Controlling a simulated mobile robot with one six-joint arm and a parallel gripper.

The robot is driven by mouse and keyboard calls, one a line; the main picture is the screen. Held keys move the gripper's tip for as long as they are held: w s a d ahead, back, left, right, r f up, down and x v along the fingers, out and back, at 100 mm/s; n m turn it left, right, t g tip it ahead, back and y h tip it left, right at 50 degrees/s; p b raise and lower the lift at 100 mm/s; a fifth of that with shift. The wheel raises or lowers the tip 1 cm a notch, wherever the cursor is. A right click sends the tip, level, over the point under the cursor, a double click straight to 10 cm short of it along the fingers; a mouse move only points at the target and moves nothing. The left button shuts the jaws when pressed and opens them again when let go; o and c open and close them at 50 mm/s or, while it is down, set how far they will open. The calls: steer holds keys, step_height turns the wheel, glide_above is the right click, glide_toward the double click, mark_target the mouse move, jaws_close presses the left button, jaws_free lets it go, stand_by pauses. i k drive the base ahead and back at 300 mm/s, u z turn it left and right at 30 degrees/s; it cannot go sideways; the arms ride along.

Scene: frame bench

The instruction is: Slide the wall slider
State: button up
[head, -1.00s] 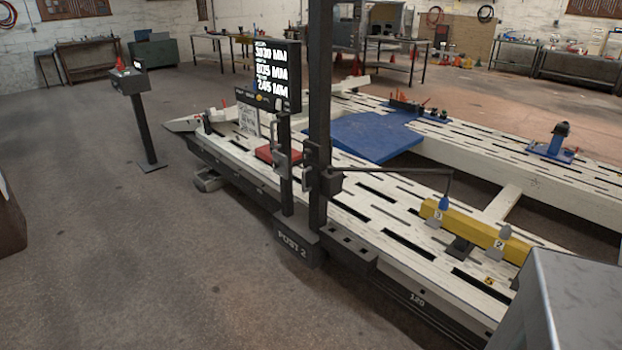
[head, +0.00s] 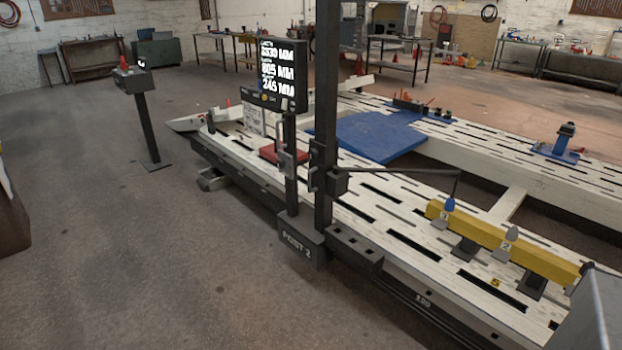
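Nothing in view is labelled a wall slider, and I cannot tell which part it is. A dark upright post (head: 325,100) stands on a base (head: 303,240) marked POST 2. A dark carriage (head: 322,178) sits around or against the post. A thin arm (head: 405,170) reaches right from it to a hanging blue tip (head: 449,204), over or at the left end of a yellow bar (head: 500,243). A metal handle (head: 287,160) shows left of the post. My gripper is not in view.
A long white slotted bench (head: 400,215) runs behind the post, with a blue plate (head: 370,137) on it. A display (head: 280,75) hangs left of the post. A pedestal (head: 148,115) stands further left. A grey block (head: 592,312) fills the lower right corner. The floor (head: 150,260) at left is clear.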

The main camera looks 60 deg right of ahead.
mark_target(321, 181)
steer(key=u, duration=0.05)
steer(key=i, duration=1)
steer(key=z, duration=0.05)
